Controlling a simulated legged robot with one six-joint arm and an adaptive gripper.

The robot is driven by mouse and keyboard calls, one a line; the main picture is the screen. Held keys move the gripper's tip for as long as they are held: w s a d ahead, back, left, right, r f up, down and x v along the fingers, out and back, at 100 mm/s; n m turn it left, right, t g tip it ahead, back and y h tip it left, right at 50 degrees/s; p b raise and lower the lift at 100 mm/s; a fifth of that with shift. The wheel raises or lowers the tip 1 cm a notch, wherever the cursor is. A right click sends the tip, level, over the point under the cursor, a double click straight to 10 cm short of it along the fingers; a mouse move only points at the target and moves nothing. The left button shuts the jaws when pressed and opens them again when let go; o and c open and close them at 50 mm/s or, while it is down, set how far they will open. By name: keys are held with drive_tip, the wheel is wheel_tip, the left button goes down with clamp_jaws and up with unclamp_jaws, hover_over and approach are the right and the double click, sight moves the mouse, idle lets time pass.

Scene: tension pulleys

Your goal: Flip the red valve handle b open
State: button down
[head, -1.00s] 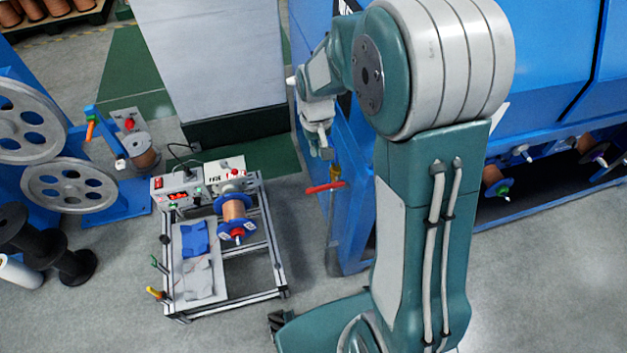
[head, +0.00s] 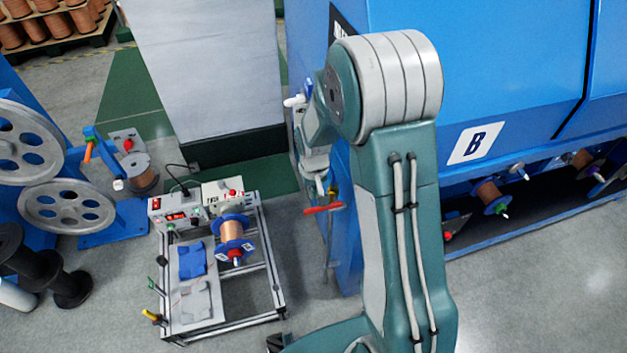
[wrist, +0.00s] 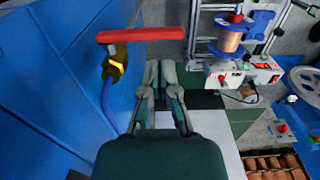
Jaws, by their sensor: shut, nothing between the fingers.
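The red valve handle (head: 323,208) sticks out sideways from a brass valve (head: 332,192) at the corner of the blue machine. It also shows in the wrist view (wrist: 140,34), lying across the picture above the brass valve body (wrist: 116,66), with a blue hose below the valve. My gripper (wrist: 161,66) is shut and empty. In the wrist view its fingertips are just below the handle's middle and right of the valve body; I cannot tell whether they touch the handle. In the head view my gripper (head: 320,186) hangs just above the handle, partly hidden by my arm.
A winding stand (head: 230,285) with a copper spool (head: 233,236) is left of the handle. Grey pulley wheels (head: 66,205) stand far left. Floor is clear at right front.

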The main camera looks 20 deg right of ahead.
sight(313, 208)
wheel_tip(313, 208, down, 6)
drive_tip(key=shift+r, duration=0.25)
drive_tip(key=shift+w, duration=0.1)
idle(0.4)
